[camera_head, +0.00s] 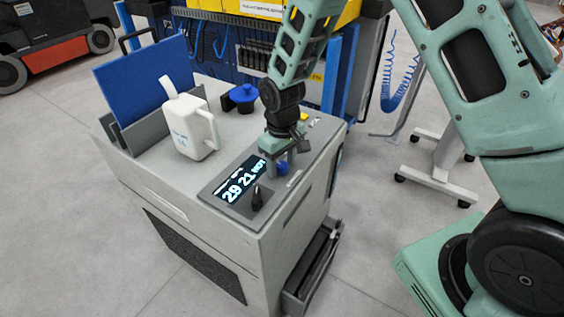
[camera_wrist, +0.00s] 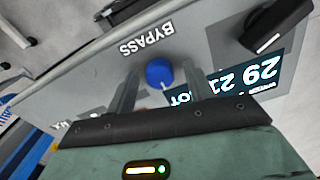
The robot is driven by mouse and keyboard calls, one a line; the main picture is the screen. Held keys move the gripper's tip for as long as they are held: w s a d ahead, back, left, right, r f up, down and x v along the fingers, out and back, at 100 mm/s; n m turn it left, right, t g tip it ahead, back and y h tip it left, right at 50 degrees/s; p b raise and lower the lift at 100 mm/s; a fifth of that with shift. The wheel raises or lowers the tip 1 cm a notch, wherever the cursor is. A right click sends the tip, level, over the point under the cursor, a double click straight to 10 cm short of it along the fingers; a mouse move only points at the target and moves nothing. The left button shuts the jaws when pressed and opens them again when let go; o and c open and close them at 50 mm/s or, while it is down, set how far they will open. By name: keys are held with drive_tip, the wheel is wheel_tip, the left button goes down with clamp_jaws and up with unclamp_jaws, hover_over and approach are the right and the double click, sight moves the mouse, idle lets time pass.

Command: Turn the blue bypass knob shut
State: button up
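The blue bypass knob (camera_wrist: 159,73) is a round knob on the machine's grey top panel, beside the printed word BYPASS. A short white pointer line on it runs toward my gripper's palm in the wrist view. It also shows in the head view (camera_head: 282,168), partly behind a finger. My gripper (camera_head: 281,158) points down over the panel. In the wrist view its two fingers stand on either side of the knob, with a visible gap at each side. Whether the fingertips reach down beside the knob or stay above it is hard to tell.
A lit display (camera_head: 243,180) and a black knob (camera_head: 257,197) lie close by on the same panel. A white jug (camera_head: 193,132), a blue-lidded item (camera_head: 243,94) and a blue board (camera_head: 140,80) stand farther back on the machine top. Its front corner is clear.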

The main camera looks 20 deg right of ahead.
sight(282, 164)
wheel_tip(282, 164, up, 17)
drive_tip(key=b, duration=0.2)
drive_tip(key=shift+r+b, duration=0.2)
drive_tip(key=shift+b, duration=0.1)
idle(0.5)
drive_tip(key=s+a+f+n, duration=0.1)
drive_tip(key=s+a, duration=0.2)
drive_tip(key=s, duration=1)
drive_tip(key=s+a+f+n, duration=0.1)
drive_tip(key=s+a+n, duration=0.1)
drive_tip(key=s, duration=1.2)
drive_tip(key=shift+a+y, duration=0.3)
drive_tip(key=shift+a, duration=0.35)
